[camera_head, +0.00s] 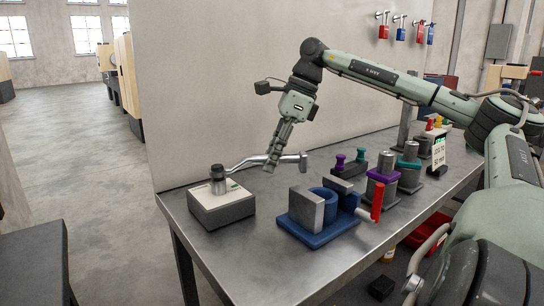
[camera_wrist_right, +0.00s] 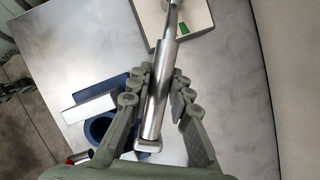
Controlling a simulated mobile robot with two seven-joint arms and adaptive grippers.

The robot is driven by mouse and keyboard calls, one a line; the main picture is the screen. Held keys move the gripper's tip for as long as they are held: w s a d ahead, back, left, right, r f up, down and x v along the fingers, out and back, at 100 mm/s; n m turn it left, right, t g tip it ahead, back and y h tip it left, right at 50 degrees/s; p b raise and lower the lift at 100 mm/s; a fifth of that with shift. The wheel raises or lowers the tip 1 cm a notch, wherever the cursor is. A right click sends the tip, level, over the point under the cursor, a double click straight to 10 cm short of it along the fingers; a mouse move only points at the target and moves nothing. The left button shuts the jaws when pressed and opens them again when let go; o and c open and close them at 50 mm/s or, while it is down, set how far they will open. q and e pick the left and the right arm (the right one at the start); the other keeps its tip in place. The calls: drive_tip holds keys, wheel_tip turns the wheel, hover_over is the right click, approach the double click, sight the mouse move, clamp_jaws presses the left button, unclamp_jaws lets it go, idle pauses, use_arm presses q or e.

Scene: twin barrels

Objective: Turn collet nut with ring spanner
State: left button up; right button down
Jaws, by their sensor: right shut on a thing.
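The ring spanner (camera_head: 262,159) is a long silver tool with a bent shaft, held roughly level above the bench. My right gripper (camera_head: 275,158) is shut on its thick handle. In the right wrist view the handle (camera_wrist_right: 158,95) lies between the two fingers (camera_wrist_right: 160,97). The spanner's far end reaches the collet nut (camera_head: 217,172), a dark-topped cylinder standing on a pale-topped grey block (camera_head: 225,212). I cannot tell whether the ring is around the nut or beside it. The block's pale top also shows in the right wrist view (camera_wrist_right: 150,22). My left gripper is not in view.
Purple (camera_head: 374,190) and teal (camera_head: 408,163) holders stand to the right. A wall (camera_head: 220,80) rises behind the bench.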

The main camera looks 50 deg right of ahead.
drive_tip(key=shift+w+d+f+n, duration=0.1)
drive_tip(key=shift+w+d+n, duration=0.2)
drive_tip(key=shift+d, duration=0.05)
drive_tip(key=shift+w+d+r+n+g, duration=0.2)
drive_tip(key=shift+w+d+n+g, duration=0.1)
drive_tip(key=shift+w+n, duration=0.3)
drive_tip(key=shift+s, duration=0.1)
drive_tip(key=shift+s+a+m+b, duration=0.15)
drive_tip(key=shift+s+m+b, duration=0.15)
drive_tip(key=shift+b, duration=0.35)
drive_tip(key=shift+r, duration=0.1)
